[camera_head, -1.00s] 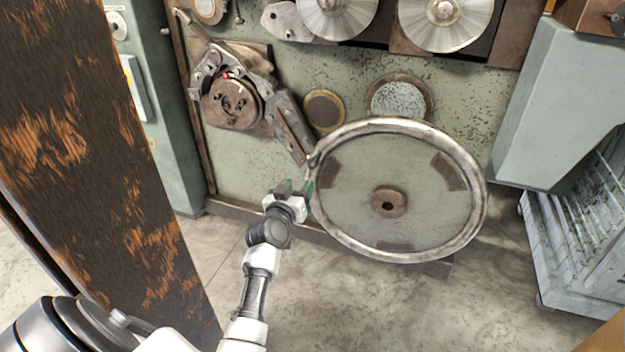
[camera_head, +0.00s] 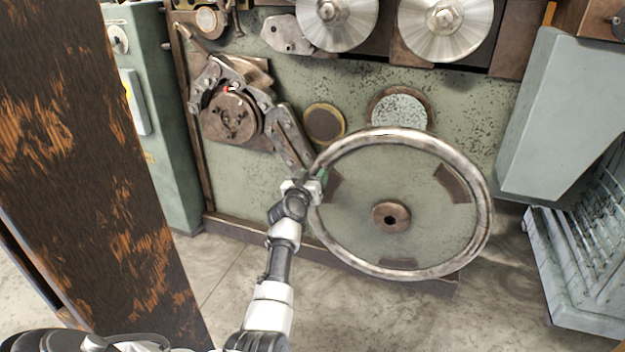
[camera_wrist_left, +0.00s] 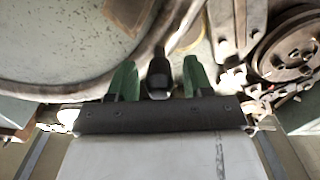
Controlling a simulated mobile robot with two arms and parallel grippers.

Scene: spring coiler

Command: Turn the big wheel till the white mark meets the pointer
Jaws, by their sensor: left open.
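The big wheel (camera_head: 478,240) has a worn metal rim, a brown hub and brown patches, and stands upright against the green machine. In the left wrist view, a dark handle knob (camera_wrist_left: 160,76) on its rim lies between the two green fingers of my open left gripper (camera_wrist_left: 159,72), with slim gaps beside it. In the head view my left gripper (camera_head: 319,180) is at the wheel's upper left rim and hides the knob. A round brown disc (camera_head: 229,120) at upper left bears a small white mark (camera_head: 239,102); a red tip (camera_head: 226,89), perhaps the pointer, is just left of it.
A rusty brown post (camera_head: 90,190) fills the left side, near my arm. A grey-green cabinet (camera_head: 555,120) and a ribbed rack (camera_head: 585,260) stand at right. Two shiny discs (camera_head: 445,25) are above. The floor in front of the wheel is clear.

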